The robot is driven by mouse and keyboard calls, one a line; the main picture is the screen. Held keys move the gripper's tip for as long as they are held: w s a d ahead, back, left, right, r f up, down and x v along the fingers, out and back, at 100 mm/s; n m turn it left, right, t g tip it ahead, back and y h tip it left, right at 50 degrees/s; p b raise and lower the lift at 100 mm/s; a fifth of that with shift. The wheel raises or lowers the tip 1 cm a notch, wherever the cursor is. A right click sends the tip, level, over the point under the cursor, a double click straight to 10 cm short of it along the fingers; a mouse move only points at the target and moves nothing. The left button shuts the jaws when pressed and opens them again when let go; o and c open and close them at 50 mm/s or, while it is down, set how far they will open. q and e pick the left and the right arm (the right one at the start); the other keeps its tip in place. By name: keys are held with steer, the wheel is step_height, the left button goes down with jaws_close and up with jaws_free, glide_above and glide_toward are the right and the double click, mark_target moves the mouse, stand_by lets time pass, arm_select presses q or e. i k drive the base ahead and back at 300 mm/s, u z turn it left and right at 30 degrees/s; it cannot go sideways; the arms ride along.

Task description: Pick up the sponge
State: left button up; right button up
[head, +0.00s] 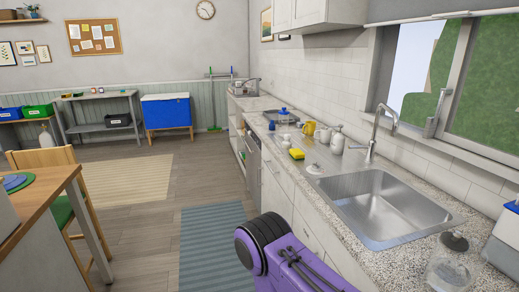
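A yellow sponge (297,153) with a darker underside lies on the speckled countertop (271,140), near its front edge and beyond the sink. A purple arm link of mine with a black joint shows at the bottom middle, in front of the cabinets and well short of the sponge. Neither gripper is in the head view. Nothing touches the sponge from my side.
A steel sink (385,205) with a tall faucet (377,130) lies on the near side of the sponge. A glass jar (450,262) is at the near right. Floor left of the counter is open, with a blue rug (215,250).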

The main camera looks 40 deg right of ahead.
mark_target(297, 154)
steer(key=z, duration=0.2)
steer(key=i, duration=1.45)
steer(key=z, duration=0.6)
